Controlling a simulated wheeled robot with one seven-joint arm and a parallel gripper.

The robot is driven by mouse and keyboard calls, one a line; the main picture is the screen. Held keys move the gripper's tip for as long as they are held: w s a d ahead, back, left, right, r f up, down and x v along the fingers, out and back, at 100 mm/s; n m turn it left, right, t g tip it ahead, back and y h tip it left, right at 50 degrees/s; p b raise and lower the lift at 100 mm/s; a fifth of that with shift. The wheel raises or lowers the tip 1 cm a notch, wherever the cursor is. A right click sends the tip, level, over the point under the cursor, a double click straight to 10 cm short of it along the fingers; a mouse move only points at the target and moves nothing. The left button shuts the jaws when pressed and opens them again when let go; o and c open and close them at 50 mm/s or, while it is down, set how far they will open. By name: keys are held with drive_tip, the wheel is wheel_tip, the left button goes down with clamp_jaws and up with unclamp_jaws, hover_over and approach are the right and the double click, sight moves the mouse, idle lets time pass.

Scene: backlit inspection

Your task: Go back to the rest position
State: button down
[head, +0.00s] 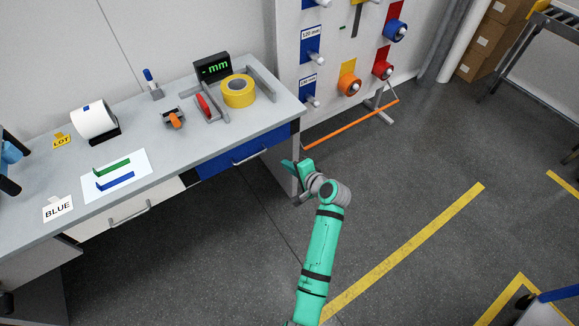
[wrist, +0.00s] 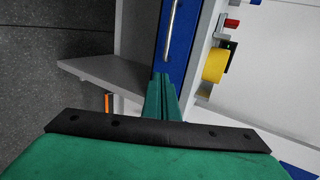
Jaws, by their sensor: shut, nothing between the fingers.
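My gripper (head: 287,164) is shut and empty, at the end of my green arm, in the open space off the bench's front right corner. In the wrist view its two green fingers (wrist: 161,78) lie together with nothing between them. The grey workbench (head: 150,165) stands to the left of my gripper in the head view. Its blue drawer front (wrist: 178,45) with a metal handle shows beyond the fingers in the wrist view.
On the bench are a yellow tape roll (head: 238,91), a display (head: 212,68), a white roll (head: 94,120) and a BLUE card (head: 58,209). A tape rack (head: 300,60) stands behind, with an orange bar (head: 350,125) near the floor.

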drive_tip(key=shift+s+d+r, duration=0.35)
drive_tip(key=shift+s+d, duration=0.05)
drive_tip(key=shift+s, duration=0.1)
drive_tip(key=s+d+f+t+h, duration=0.1)
drive_tip(key=s+f+h, duration=0.3)
drive_tip(key=s+f, duration=0.65)
drive_tip(key=s+d+n+t+h, duration=0.1)
drive_tip(key=s+d+n+h, duration=0.15)
drive_tip(key=s, duration=1.35)
drive_tip(key=s+a+r+n+t+h, duration=0.1)
drive_tip(key=s+r+n, duration=0.7)
drive_tip(key=s+r, duration=1)
drive_tip(key=s+a+t, duration=0.1)
drive_tip(key=s+t, duration=0.1)
drive_tip(key=s, duration=0.1)
drive_tip(key=shift+s+a+r, duration=0.2)
drive_tip(key=shift+r, duration=0.15)
drive_tip(key=shift+w+a, duration=0.1)
drive_tip(key=shift+w, duration=0.05)
